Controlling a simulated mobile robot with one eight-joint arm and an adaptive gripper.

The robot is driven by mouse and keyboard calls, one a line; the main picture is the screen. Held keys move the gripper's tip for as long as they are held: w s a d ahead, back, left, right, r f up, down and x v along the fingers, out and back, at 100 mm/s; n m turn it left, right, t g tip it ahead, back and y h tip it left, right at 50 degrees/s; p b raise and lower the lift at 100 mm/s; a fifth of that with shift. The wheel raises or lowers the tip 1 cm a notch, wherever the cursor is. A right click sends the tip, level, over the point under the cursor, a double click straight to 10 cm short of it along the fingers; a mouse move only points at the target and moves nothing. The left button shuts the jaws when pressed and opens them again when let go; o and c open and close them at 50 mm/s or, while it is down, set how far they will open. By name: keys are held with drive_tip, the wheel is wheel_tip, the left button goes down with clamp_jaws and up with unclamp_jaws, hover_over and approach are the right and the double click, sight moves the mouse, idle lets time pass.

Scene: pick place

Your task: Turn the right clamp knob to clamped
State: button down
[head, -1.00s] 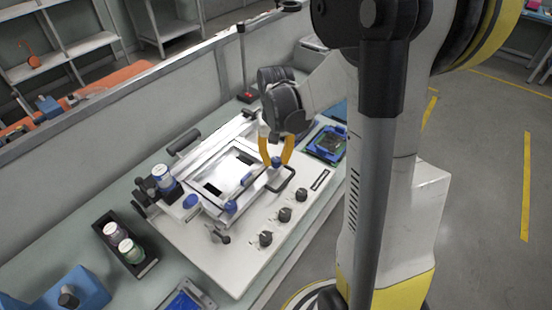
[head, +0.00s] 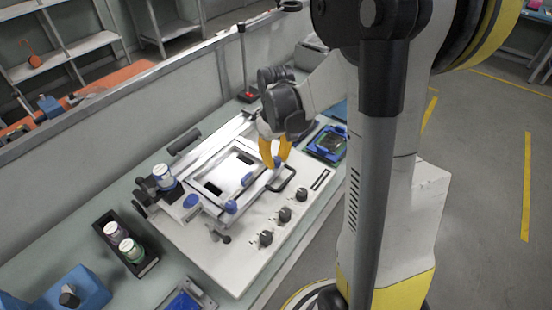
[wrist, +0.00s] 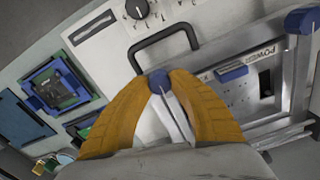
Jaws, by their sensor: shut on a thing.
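The right clamp knob (wrist: 160,81) is a small blue knob with a pale pointer line, at the corner of the framed fixture (wrist: 240,110) next to a black handle. In the wrist view my gripper (wrist: 160,80) has its two yellow fingers closed around this knob, one on each side. In the head view my gripper (head: 277,163) reaches down to the right end of the white machine plate (head: 210,245). A second blue knob (head: 231,207) stands at the fixture's near left corner.
The black handle (head: 283,180) arches close beside the fingers. Several black dials (head: 285,214) line the plate's front. A blue tray with a green board (head: 328,144) lies to the right.

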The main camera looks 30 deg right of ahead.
sight(276, 159)
idle(0.3)
drive_tip(key=c, duration=1.2)
unclamp_jaws()
drive_tip(key=shift+o, duration=0.2)
wheel_tip(276, 159, up, 12)
drive_tip(key=s+a+r+m+t, duration=0.1)
drive_tip(key=s+a+r+t, duration=0.1)
drive_tip(key=s+a+t, duration=0.5)
drive_tip(key=s+a, duration=0.4)
drive_tip(key=a, duration=0.2)
drive_tip(key=shift+a, duration=0.2)
